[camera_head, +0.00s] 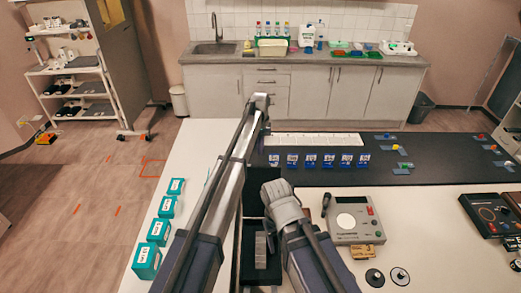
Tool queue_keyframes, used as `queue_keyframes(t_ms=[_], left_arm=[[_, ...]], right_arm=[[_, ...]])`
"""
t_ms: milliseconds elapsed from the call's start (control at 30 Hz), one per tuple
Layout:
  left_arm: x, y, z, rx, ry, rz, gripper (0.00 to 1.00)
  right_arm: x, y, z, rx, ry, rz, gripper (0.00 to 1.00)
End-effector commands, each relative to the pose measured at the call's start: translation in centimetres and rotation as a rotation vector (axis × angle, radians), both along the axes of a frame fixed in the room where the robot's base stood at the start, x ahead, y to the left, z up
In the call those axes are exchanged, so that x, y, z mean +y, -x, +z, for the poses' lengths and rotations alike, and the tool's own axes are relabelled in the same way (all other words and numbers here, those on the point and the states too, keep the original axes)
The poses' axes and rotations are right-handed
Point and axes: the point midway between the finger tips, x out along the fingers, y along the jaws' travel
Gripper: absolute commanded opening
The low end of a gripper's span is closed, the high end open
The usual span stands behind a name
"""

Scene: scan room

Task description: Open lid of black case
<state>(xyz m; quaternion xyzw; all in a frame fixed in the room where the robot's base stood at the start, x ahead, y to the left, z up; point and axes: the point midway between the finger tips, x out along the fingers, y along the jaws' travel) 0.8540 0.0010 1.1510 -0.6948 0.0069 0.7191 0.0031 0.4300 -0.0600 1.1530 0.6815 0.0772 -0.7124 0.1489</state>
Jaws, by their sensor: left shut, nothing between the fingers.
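A black case (258,268) sits on the white table, low in the middle of the camera_head view between my arms. A small grey piece shows inside its dark opening. A dark panel (254,205) rises at the case's far side; my arms cover much of it, so I cannot tell how far the lid is raised. My left arm reaches up across the case's left side. My left gripper (261,102), at the arm's far end, is shut and holds nothing. My right arm stands on the case's right; its gripper cannot be made out.
Teal boxes (158,231) line the table's left edge. A grey device with a round dial (352,222) and two small discs stand right of the case. Blue-labelled items (311,162) stand on the dark mat (365,174) behind. Bare white tabletop lies at the front right.

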Motion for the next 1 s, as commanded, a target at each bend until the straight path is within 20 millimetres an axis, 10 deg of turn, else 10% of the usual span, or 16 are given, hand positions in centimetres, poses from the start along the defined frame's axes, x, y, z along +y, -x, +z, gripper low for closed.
queue_keyframes(t_ms=[267, 1000], left_arm=[[0.0, 0.1, -4.0, 0.0, 0.0, 0.0, 0.0], [0.1, 4.7, -1.7, -0.019, -0.001, -0.001, 0.0]], right_arm=[[0.0, 0.0, -4.1, -0.002, -0.001, -0.003, 0.6], [0.0, 0.0, -1.7, -0.001, 0.0, -0.002, 0.6]])
